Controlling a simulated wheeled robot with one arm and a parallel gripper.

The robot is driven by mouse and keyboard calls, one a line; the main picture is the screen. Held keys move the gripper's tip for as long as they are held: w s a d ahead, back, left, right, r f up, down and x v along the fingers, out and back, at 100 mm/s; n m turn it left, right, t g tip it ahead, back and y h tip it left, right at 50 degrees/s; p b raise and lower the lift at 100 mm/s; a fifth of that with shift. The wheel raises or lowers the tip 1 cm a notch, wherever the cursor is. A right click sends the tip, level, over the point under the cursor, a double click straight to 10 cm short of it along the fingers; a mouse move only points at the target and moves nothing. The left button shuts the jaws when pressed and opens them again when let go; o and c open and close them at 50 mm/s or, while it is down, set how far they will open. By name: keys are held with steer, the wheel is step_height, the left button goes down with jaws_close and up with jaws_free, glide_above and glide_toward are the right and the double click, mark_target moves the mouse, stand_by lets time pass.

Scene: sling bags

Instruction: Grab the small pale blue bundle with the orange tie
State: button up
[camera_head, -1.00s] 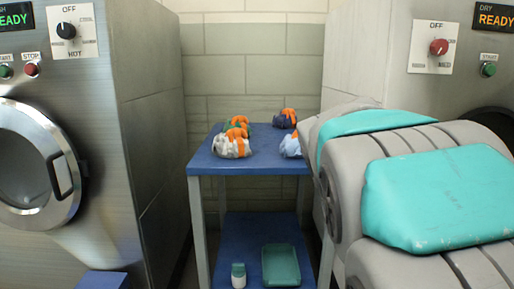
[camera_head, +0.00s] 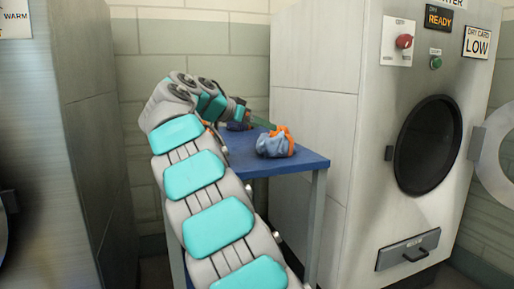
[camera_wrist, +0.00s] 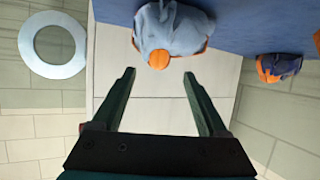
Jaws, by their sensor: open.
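The pale blue bundle (camera_head: 275,145) with an orange tie sits on the right part of the blue table, near its right edge. In the wrist view the pale blue bundle (camera_wrist: 176,32) is just beyond my fingertips, with an orange knob facing them. My gripper (camera_wrist: 160,74) is open, its two dark green fingers apart and nothing between them. In the head view my gripper (camera_head: 262,123) is small and partly hidden by my arm, behind the pale blue bundle.
A dark blue and orange bundle (camera_wrist: 278,67) lies further along the blue table (camera_head: 300,162); in the head view it is mostly hidden by my gripper. My arm hides the table's left part. A dryer (camera_head: 385,90) with an open round door stands close on the right.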

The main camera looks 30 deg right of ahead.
mark_target(275, 140)
steer(key=shift+w+d, duration=0.15)
steer(key=shift+w, duration=0.2)
steer(key=x, duration=0.7)
steer(key=shift+s+d+r, duration=0.3)
steer(key=shift+s+r, duration=0.05)
steer(key=shift+s, duration=0.05)
steer(key=shift+c, duration=0.3)
jaws_close()
stand_by(0.5)
